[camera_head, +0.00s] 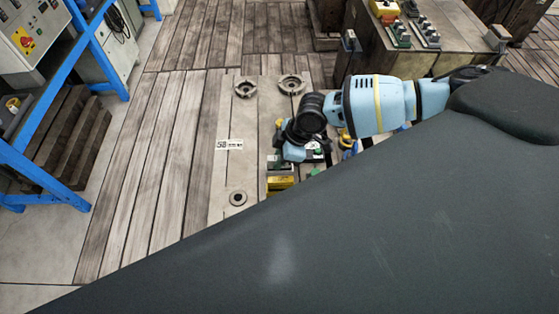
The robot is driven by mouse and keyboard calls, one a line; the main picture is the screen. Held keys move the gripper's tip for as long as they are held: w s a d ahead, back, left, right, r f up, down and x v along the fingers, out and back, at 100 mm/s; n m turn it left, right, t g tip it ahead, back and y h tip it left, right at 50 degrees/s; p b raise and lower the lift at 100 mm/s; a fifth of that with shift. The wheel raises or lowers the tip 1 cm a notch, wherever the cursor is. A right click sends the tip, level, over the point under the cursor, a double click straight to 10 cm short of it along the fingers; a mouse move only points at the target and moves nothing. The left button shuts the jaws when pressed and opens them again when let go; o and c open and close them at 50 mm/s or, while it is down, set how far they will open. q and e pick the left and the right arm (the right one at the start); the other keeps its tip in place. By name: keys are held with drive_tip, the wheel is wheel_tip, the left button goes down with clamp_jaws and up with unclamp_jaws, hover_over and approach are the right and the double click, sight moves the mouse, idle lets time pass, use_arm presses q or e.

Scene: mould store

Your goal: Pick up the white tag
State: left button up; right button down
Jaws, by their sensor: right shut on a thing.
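A flat white tag (229,144) with dark print lies on a pale board, left of my right gripper and apart from it. My right gripper (285,152) is low over the board's right side, with its arm coming in from the right. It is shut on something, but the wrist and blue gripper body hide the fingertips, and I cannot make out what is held. My left gripper is not in view.
The pale board (215,190) bears two round metal parts (244,89) (291,84) and a dark-centred disc (238,198). A yellow block (280,182) and small green-topped pieces (274,161) sit close below the gripper. A blue rack (60,70) stands left. A dark grey surface covers the lower right.

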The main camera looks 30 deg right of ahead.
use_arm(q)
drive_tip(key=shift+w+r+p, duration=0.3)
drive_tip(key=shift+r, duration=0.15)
use_arm(e)
wheel_tip(320, 180, up, 10)
drive_tip(key=shift+r, duration=0.1)
idle(0.4)
